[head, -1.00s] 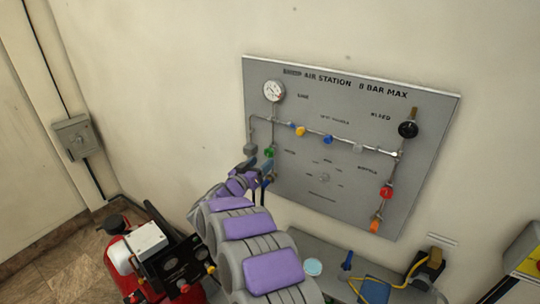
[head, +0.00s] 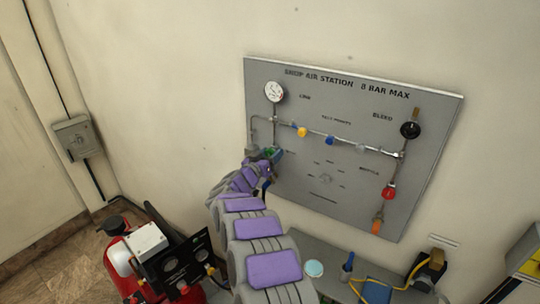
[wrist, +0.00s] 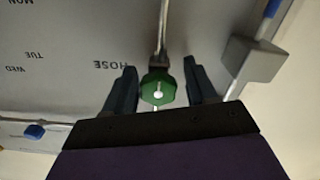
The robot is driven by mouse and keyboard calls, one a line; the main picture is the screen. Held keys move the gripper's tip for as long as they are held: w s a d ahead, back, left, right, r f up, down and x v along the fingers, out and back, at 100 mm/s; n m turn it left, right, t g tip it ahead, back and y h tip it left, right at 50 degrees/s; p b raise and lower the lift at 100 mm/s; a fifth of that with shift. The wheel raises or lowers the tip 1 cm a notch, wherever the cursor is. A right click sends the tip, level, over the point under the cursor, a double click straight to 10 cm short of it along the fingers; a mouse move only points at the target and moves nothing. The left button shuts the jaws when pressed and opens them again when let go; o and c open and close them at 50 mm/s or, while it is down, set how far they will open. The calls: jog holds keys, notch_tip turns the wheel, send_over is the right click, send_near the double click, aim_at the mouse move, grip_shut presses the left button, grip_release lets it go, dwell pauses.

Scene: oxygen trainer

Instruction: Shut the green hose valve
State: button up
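The green hose valve (wrist: 158,88) is a green knob with a pale centre, below a thin metal pipe on the grey panel. In the wrist view it sits between the two dark fingers of my gripper (wrist: 156,90), with a gap on each side. The fingers are open and the label HOSE stands beside the knob. In the head view my gripper (head: 265,160) is at the panel's lower left, and only a bit of the green knob (head: 269,152) shows past it.
The grey air station panel (head: 300,90) carries a gauge (head: 274,92), a black knob (head: 410,130), a red knob (head: 389,192), and yellow and blue fittings along a pipe. A grey block (wrist: 252,62) is close to the right finger. A red machine (head: 120,265) stands at the lower left.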

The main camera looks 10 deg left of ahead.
jog(key=c, duration=0.8)
jog(key=m, duration=0.4)
jog(key=shift+m, duration=0.3)
jog(key=shift+a, duration=0.1)
jog(key=o, duration=1)
jog(key=shift+w+a+f, duration=0.1)
jog(key=shift+a, duration=0.05)
jog(key=v, duration=1.7)
jog(key=shift+s+p, duration=0.25)
jog(key=shift+p, duration=0.1)
